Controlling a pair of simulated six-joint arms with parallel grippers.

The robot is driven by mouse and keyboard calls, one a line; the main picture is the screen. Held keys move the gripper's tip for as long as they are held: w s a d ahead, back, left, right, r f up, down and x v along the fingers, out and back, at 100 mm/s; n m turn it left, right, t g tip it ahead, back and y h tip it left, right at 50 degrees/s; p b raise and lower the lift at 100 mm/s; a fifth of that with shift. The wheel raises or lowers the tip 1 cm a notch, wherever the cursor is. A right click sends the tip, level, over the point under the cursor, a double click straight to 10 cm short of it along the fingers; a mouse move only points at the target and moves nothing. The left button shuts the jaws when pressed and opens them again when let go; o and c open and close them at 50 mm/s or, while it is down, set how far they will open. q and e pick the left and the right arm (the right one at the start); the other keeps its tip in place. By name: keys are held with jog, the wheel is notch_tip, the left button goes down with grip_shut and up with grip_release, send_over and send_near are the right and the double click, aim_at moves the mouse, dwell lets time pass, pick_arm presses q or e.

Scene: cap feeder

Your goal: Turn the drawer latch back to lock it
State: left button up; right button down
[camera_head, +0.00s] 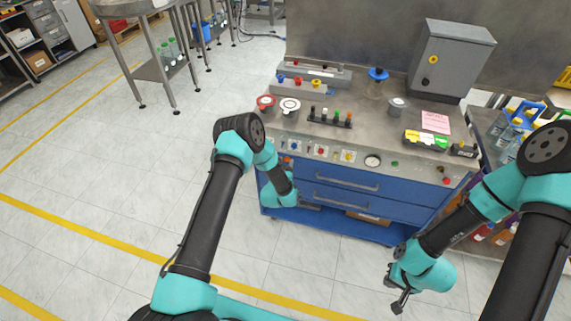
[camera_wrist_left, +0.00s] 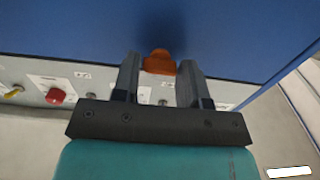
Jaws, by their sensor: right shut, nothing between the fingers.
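The orange drawer latch (camera_wrist_left: 158,62) shows in the left wrist view against the blue cabinet front. My left gripper (camera_wrist_left: 159,68) is open, with its two fingertips on either side of the latch. Small gaps seem to show between latch and fingers; I cannot tell whether either touches.
The control panel (camera_head: 320,151) with colored buttons runs above the drawers; a red button (camera_wrist_left: 56,96) shows near the left gripper. The steel worktop (camera_head: 350,98) holds a test-tube rack, jars and colored boxes. A shelf with bottles (camera_head: 500,150) stands at right.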

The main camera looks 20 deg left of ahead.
pick_arm(q)
jog(key=c, duration=0.5)
jog(key=shift+n, duration=9.1)
